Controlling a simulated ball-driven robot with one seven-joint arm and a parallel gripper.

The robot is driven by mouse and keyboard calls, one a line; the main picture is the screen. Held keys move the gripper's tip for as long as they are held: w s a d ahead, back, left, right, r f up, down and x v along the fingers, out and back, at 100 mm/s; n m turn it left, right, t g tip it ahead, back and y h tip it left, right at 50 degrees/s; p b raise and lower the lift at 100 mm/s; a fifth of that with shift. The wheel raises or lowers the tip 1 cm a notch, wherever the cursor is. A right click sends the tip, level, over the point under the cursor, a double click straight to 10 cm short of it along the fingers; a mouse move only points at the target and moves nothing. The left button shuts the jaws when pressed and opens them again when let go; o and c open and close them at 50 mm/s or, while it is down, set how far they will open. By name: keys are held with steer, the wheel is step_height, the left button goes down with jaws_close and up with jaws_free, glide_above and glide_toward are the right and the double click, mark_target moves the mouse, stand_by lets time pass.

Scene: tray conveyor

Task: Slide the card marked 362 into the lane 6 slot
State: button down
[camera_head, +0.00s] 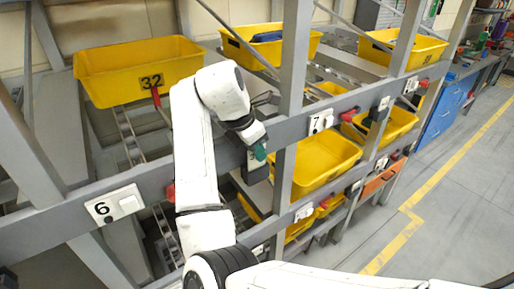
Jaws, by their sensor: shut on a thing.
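The lane 6 sign (112,206) is a white plate with a black 6 on the grey front beam at the lower left. A small white rectangle sits at its right end, and a small dark round spot is below the number. My gripper (259,146) is at the beam in the middle of the view, well to the right of the lane 6 sign. It is shut on a small dark green piece (260,153). I cannot read a number on this piece or tell whether it is the card marked 362.
A yellow tray marked 32 (125,66) stands on the upper left lane. Another yellow tray (318,165) is right of my gripper, behind a grey post (291,75). A lane 7 sign (320,121) is on the beam. Open floor (455,215) lies at the right.

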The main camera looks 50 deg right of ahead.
steer(key=shift+f, duration=0.6)
steer(key=c, duration=1.1)
jaws_free()
steer(key=shift+f, duration=0.1)
steer(key=shift+c, duration=0.2)
steer(key=v, duration=1.1)
steer(key=shift+c, duration=0.4)
